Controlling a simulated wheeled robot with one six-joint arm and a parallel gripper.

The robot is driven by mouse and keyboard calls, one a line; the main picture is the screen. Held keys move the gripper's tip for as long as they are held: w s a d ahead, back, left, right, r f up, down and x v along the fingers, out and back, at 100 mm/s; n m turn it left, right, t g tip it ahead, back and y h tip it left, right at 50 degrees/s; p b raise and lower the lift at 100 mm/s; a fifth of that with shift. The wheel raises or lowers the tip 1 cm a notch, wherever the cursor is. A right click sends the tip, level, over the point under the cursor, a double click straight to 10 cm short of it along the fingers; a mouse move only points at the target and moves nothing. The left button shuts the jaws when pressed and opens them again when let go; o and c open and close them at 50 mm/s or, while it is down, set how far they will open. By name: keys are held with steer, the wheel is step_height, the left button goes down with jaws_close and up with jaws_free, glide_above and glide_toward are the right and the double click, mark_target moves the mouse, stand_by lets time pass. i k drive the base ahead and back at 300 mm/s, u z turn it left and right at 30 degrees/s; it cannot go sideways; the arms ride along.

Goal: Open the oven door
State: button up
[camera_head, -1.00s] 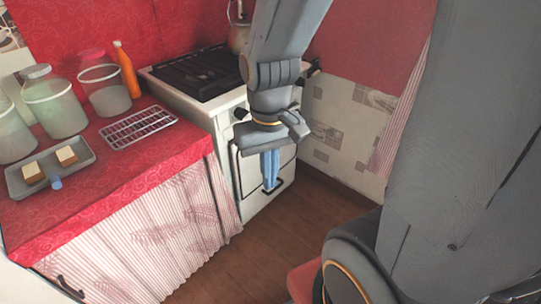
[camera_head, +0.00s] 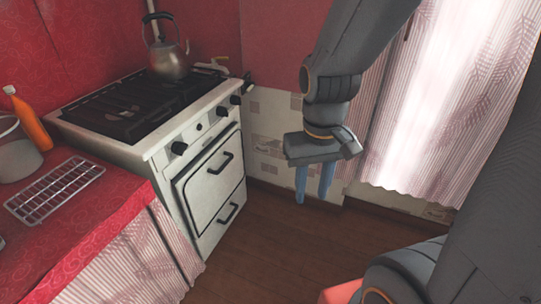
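The white oven (camera_head: 150,155) stands left of centre with a black hob on top. Its oven door (camera_head: 206,187) is shut, with a dark bar handle (camera_head: 221,163) near its upper edge. A lower panel (camera_head: 222,227) with a second dark handle (camera_head: 228,214) is also shut. My gripper (camera_head: 313,200) hangs to the right of the oven, pointing down, with two blue fingers. The fingers show a gap between them and hold nothing. The gripper is apart from the door and its handle.
A metal kettle (camera_head: 168,58) stands at the back of the hob. Wooden floor (camera_head: 270,250) in front is clear.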

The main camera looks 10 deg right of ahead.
mark_target(202, 190)
steer(key=z, duration=0.4)
steer(key=i, duration=0.4)
steer(key=u, duration=1.5)
